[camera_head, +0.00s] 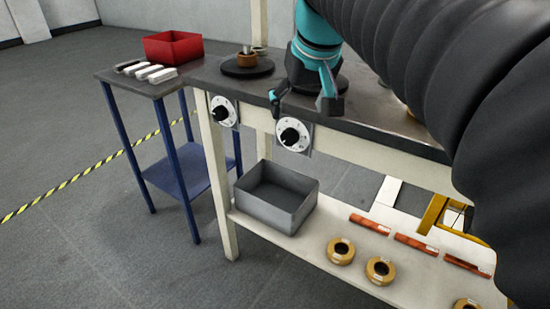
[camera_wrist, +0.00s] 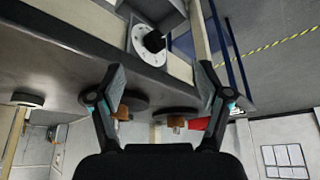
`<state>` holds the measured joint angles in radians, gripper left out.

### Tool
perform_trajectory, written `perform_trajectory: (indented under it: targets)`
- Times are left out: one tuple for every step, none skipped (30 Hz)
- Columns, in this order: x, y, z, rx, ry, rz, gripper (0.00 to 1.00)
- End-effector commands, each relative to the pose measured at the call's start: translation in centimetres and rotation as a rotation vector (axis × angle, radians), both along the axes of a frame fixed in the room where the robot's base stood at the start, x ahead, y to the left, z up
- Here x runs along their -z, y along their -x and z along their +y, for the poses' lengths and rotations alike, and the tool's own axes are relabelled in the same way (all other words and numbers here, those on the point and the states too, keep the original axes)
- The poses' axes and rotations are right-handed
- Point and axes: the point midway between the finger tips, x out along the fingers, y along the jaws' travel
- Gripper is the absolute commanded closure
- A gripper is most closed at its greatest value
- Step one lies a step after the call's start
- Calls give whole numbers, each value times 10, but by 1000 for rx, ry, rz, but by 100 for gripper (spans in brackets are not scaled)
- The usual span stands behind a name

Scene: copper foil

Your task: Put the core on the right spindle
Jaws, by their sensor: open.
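My gripper (camera_head: 302,105) points down at the front edge of the bench, its jaws apart and nothing between them. In the wrist view the fingers of my gripper (camera_wrist: 161,72) spread to either side. The left dark disc (camera_head: 236,71) carries a brown ring-like piece (camera_head: 247,60) around an upright post. A second dark disc (camera_head: 343,84) is mostly hidden behind my gripper. The wrist view, roughly upside down, shows this disc (camera_wrist: 127,102) with a brownish piece (camera_wrist: 122,113) at it. I cannot tell which piece is the core.
A grey open bin (camera_head: 276,194), several tan rings (camera_head: 341,258) and copper-coloured rolls (camera_head: 372,224) are on the lower shelf. Two dial plates (camera_head: 293,135) are on the bench front. A side table holds a red bin (camera_head: 172,48) and white blocks (camera_head: 147,72). My arm hides the bench's right part.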

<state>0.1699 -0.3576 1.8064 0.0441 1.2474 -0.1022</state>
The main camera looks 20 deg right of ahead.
Motion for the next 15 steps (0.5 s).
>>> perform_trajectory:
  targets:
    - [19, 17, 10, -11, 1, -5, 23]
    - [31, 25, 15, -15, 1, -7, 23]
    - [46, 37, 20, -21, 2, -12, 23]
    - [58, 45, 24, -27, 3, -15, 23]
    - [71, 54, 28, -30, 3, -18, 23]
    - [87, 64, 33, -37, 1, -22, 23]
    - [98, 72, 36, -42, 2, -27, 23]
    - [110, 80, 39, -47, 2, -29, 23]
    - [124, 89, 42, -52, 2, -32, 23]
    - [134, 95, 44, -55, 2, -35, 23]
    - [144, 101, 46, -58, 2, -36, 23]
    - [154, 108, 48, -64, 2, -39, 23]
    - [161, 112, 49, -66, 2, -41, 23]
    - [167, 115, 50, -68, 2, -43, 23]
    - [173, 119, 51, -70, 2, -43, 23]
